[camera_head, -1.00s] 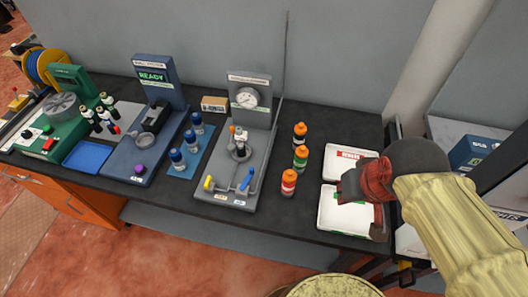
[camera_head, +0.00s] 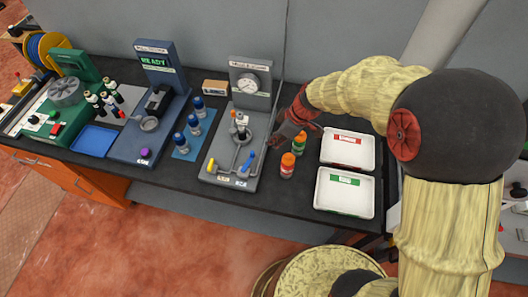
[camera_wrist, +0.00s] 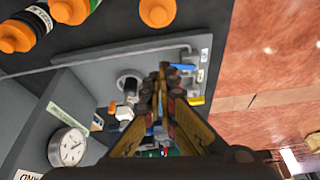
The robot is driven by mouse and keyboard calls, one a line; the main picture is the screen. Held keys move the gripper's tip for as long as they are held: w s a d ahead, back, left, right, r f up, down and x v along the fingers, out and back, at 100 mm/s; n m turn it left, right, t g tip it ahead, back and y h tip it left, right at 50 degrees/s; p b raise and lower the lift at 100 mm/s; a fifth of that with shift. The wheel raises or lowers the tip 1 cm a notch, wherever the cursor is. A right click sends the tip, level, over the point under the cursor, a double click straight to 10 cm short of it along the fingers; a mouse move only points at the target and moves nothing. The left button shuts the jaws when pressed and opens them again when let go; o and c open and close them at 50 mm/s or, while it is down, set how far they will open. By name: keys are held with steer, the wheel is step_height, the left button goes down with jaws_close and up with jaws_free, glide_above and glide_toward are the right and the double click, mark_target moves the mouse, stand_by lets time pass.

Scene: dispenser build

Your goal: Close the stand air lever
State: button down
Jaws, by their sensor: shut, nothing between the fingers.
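The grey stand (camera_head: 225,172) has a round gauge (camera_head: 248,83) on its back panel, also in the wrist view (camera_wrist: 68,147). Two levers sit at its front edge: a blue lever (camera_head: 247,160) on the right, leaning, and a yellow lever (camera_head: 211,166) on the left. The lever labels are too small to read. My gripper (camera_head: 279,142) is shut and empty, just right of the stand and apart from the blue lever.
Orange-capped bottles (camera_head: 287,165) stand close to my gripper on the right; one seems hidden behind it. Two white trays (camera_head: 345,193) lie farther right. Blue-capped vials (camera_head: 179,144) stand left of the stand. The bench front edge before the levers is clear.

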mark_target(248, 161)
steer(key=x, duration=1)
steer(key=shift+b, duration=0.3)
steer(key=shift+w+n, duration=0.15)
steer(key=shift+n, duration=0.15)
steer(key=n+b, duration=0.1)
steer(key=b, duration=0.2)
steer(key=shift+w+a+f+b, duration=0.25)
steer(key=shift+w+a+b, duration=0.05)
steer(key=shift+w+b, duration=0.1)
steer(key=n+b, duration=0.1)
steer(key=w+a+n+g+b, duration=0.1)
steer(key=b, duration=0.1)
steer(key=shift+a+r+b, duration=0.1)
steer(key=shift+r+b, duration=0.1)
steer(key=shift+b, duration=0.1)
steer(key=shift+r, duration=0.1)
steer(key=shift+s+d+b, duration=0.4)
steer(key=shift+s+d, duration=0.05)
steer(key=shift+s, duration=0.2)
